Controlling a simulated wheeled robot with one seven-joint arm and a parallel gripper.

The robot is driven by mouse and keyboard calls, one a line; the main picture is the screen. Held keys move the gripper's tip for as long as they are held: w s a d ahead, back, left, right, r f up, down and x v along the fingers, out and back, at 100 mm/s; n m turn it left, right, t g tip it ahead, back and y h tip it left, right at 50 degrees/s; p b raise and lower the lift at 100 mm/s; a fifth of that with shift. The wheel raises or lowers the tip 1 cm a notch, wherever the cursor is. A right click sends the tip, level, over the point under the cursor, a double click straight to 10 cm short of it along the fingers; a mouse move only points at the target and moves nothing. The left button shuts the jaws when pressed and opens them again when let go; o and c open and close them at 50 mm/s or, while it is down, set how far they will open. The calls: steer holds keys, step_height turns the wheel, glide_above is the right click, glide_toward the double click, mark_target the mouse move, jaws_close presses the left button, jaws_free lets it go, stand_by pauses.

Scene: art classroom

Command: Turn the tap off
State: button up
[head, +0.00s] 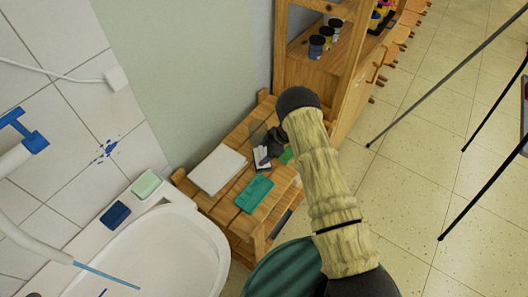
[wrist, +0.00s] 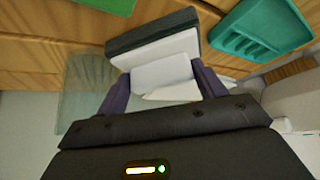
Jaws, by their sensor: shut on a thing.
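The tap (head: 20,235) is at the left of the head view, a white curved spout with a blue handle (head: 34,141) above it. A thin blue stream of water (head: 105,275) comes from the spout tip over the white sink (head: 165,250). My gripper (head: 264,160) is well to the right of the tap, low over a wooden slatted bench. It is shut on a dark-grey and white block (wrist: 160,50), which sits between the purple fingers in the wrist view. Whether the block still rests on the bench is unclear.
The wooden bench (head: 225,205) also carries a white flat item (head: 217,169) and a teal tray (head: 254,193). A green sponge (head: 146,184) and a dark blue one (head: 115,214) lie on the sink rim. A shelf (head: 350,60) with jars stands behind; thin dark legs cross the right floor.

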steer(key=shift+f, duration=0.15)
steer(key=o, duration=0.9)
steer(key=shift+r, duration=0.3)
steer(key=b+v, duration=0.1)
steer(key=v, duration=1)
steer(key=shift+d+r, duration=0.25)
steer(key=shift+r, duration=0.1)
